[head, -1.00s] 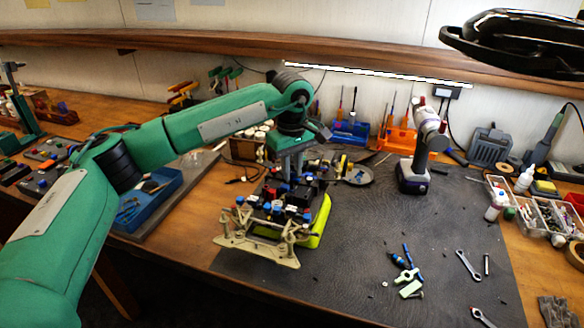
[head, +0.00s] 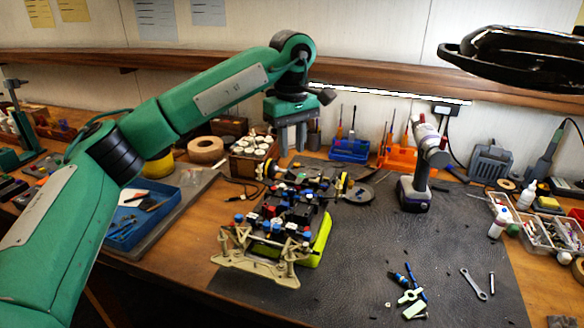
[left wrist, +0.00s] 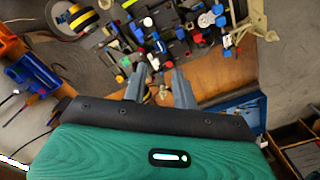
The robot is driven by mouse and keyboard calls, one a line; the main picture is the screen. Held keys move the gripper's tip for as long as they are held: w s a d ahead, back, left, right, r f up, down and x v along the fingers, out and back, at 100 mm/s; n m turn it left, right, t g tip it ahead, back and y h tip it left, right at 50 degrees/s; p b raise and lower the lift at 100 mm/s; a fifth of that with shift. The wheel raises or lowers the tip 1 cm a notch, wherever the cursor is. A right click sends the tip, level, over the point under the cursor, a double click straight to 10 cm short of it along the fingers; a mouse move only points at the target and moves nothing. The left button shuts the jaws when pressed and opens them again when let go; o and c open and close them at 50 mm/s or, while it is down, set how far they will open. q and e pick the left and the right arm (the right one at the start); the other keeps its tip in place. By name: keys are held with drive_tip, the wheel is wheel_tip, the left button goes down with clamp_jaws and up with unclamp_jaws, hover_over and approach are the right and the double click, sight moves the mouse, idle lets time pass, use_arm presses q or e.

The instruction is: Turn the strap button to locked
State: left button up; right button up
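The rc car (head: 283,215) stands on the dark mat, with a beige front end, a yellow-green edge and several small red, blue and white parts on top. I cannot tell which of these small parts is the strap button, nor its setting. My left gripper (head: 292,153) hangs above and behind the car, pointing down, apart from it. Its two grey fingers are apart and empty in the left wrist view (left wrist: 157,68), where the car (left wrist: 160,35) shows beyond the fingertips. My right gripper is not in view.
A cordless drill (head: 420,170) stands right of the car. Small tools and a wrench (head: 474,284) lie on the mat (head: 370,255). A blue tray (head: 145,215) is at left. A black object (head: 515,45) hangs at upper right.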

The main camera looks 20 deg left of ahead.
use_arm(q)
wheel_tip(320, 180, up, 3)
drive_tip(key=shift+f, duration=0.2)
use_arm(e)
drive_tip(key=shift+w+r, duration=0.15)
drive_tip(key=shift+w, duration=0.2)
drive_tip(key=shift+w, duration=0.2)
